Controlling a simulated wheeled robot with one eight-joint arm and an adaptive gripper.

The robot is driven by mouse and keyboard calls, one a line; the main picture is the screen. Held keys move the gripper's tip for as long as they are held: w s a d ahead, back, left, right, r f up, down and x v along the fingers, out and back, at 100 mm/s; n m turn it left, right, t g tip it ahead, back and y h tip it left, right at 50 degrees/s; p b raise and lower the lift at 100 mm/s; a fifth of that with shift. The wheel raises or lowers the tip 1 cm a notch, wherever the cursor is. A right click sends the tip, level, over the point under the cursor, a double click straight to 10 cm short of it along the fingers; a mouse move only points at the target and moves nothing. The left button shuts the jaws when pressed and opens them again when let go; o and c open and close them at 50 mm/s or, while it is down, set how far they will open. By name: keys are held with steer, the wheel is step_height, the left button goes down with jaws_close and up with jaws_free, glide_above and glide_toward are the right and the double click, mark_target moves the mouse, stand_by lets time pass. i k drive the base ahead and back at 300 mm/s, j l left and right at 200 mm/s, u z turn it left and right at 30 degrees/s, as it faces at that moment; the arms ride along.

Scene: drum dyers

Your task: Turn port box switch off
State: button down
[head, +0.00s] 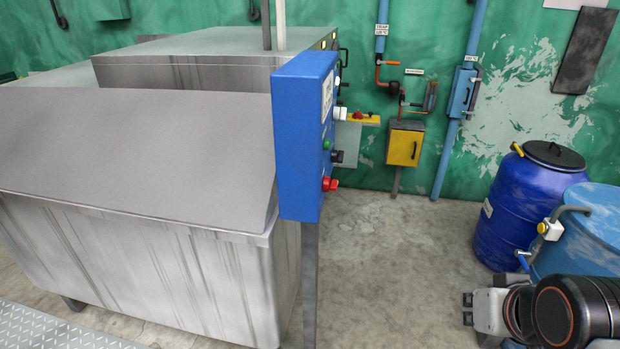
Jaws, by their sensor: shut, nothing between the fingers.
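A blue control box (299,140) stands on a grey post at the front corner of the steel machine. Its narrow right face carries a white label, a white knob (339,114), a green button (326,144), a black knob (337,157) and a red switch (330,184) low down. I see that face at a steep angle, so the switch's setting cannot be read. No label reading "port" is legible, so I cannot tell for certain which box the name means.
A yellow box (401,148) with a dark handle hangs on the green wall. A small blue box (462,92) sits by a blue pipe. A dark-blue drum (517,222) and an open blue barrel (593,225) stand right. The concrete floor (400,270) between is clear.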

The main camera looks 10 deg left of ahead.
mark_target(327, 185)
steer(key=i+l+u, duration=0.1)
steer(key=u, duration=0.35)
steer(key=i+l+u, duration=0.2)
steer(key=u, duration=0.3)
steer(key=i+l, duration=0.05)
steer(key=i, duration=0.05)
